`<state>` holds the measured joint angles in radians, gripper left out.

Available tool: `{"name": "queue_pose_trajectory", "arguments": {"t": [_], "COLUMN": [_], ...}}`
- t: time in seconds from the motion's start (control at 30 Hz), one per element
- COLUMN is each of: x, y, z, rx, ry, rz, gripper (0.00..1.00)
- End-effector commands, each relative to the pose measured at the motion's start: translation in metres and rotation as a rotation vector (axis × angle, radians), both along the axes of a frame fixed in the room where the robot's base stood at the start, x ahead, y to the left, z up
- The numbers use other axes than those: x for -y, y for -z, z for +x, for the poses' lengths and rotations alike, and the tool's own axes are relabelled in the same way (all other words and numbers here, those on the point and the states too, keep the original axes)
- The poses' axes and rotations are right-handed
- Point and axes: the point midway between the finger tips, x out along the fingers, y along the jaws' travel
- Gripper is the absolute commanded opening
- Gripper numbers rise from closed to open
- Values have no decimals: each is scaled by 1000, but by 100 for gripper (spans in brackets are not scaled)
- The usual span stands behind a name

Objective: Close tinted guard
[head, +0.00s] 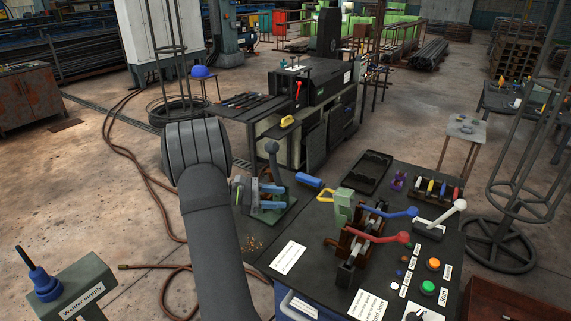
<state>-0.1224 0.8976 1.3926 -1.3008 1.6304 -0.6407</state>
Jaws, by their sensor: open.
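The welding unit stands on the dark bench, with a red lever (383,237) and a blue lever (398,213) over brown and grey clamp parts (352,245). A pale green upright piece (343,207) stands at its back left. A yellow loop (326,195) sits just left of that piece. I cannot tell which of these, if any, is the tinted guard; no clear tinted pane shows. My dark arm rises from the bottom edge to a rounded joint at left of centre. My gripper does not show beyond it, so its place relative to the unit is hidden.
A grey-levered device with blue parts (268,204) stands on the bench between my arm and the welding unit. A black tray (365,172), a blue cylinder (308,180) and a white-knobbed lever (452,212) are near. Orange (433,264) and green (428,287) buttons sit at front right.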

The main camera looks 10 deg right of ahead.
Motion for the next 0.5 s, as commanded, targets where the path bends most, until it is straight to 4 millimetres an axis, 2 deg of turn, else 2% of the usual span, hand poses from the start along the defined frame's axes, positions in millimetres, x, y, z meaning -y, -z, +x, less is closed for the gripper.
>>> {"name": "queue_pose_trajectory", "arguments": {"t": [0.03,0.2,0.5], "x": [3,12,20], "y": [6,21,47], "z": [2,9,21], "rx": [67,362,877], "ry": [10,14,-76], "rz": [-41,-190,-390], "gripper": [33,0,0]}}
